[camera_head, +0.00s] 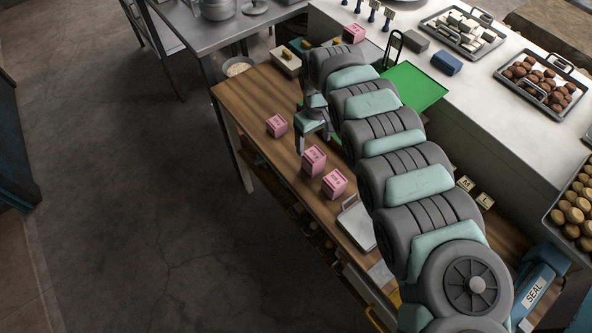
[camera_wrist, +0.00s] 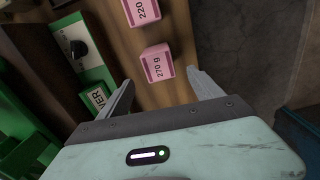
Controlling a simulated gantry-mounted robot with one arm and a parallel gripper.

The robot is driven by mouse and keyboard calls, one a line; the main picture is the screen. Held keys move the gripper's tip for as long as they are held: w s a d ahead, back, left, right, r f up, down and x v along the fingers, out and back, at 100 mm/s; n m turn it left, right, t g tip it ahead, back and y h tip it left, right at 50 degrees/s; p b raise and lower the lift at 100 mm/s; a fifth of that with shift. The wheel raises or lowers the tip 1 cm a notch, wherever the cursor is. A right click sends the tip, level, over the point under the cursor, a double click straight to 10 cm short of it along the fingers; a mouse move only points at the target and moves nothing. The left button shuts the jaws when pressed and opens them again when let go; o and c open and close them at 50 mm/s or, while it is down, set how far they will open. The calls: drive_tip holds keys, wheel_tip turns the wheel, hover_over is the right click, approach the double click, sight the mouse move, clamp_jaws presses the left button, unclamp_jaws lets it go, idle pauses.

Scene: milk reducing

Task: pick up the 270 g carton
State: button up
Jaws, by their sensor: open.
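The 270 g carton (camera_wrist: 157,64) is a small pink box with its label facing up, just ahead of and between my finger tips in the wrist view. By the layout it is the pink carton (camera_head: 314,160) on the wooden counter in the head view. My gripper (camera_head: 312,143) is open and empty, close above the counter beside that carton. Its two fingers are spread apart in the wrist view (camera_wrist: 160,78). The 220 carton (camera_wrist: 141,11) lies beyond, cut by the top edge, and appears to be the lower pink carton (camera_head: 335,185) in the head view.
Another pink carton (camera_head: 277,126) stands left of my gripper, and one more (camera_head: 354,33) at the far end. A green board (camera_head: 416,87) lies right of my arm. A scale-like metal plate (camera_head: 357,224) is further down the wooden counter (camera_head: 243,90). The floor drops off left.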

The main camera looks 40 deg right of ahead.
sight(313, 162)
drive_tip(key=shift+s+a+f, duration=0.15)
drive_tip(key=shift+s+f, duration=0.05)
drive_tip(key=shift+f, duration=0.15)
drive_tip(key=shift+n, duration=0.3)
wheel_tip(313, 162, down, 10)
drive_tip(key=shift+s+f, duration=0.1)
drive_tip(key=shift+f, duration=0.15)
drive_tip(key=shift+c, duration=0.4)
clamp_jaws()
